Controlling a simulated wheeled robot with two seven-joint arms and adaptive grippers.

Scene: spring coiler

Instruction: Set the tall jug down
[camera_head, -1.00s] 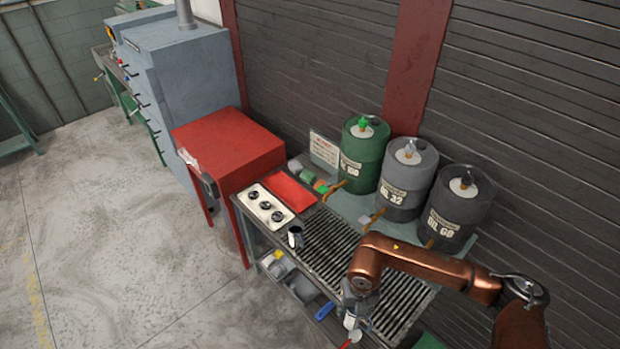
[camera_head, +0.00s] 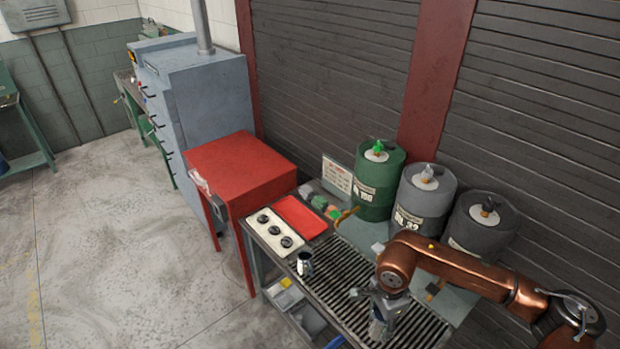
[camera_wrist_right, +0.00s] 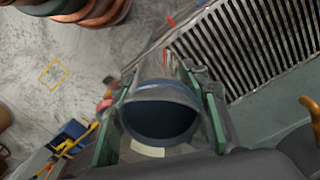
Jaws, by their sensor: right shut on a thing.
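My right gripper (camera_head: 383,300) points down over the front part of the slatted grate on the bench. It is shut on the tall jug (camera_head: 379,330), a grey metal vessel that hangs below the fingers, roughly upright. In the right wrist view the jug's round dark mouth (camera_wrist_right: 160,118) sits between the two green finger pads of the gripper (camera_wrist_right: 160,105). The jug's base is hidden, so I cannot tell whether it touches the grate (camera_head: 345,272). My left gripper is out of view.
A smaller dark jug (camera_head: 304,264) stands at the grate's left end. A white panel with three dark round parts (camera_head: 274,232) and a red tray (camera_head: 300,216) lie beyond it. Oil drums (camera_head: 423,195) with taps line the back. Grate between the jugs is clear.

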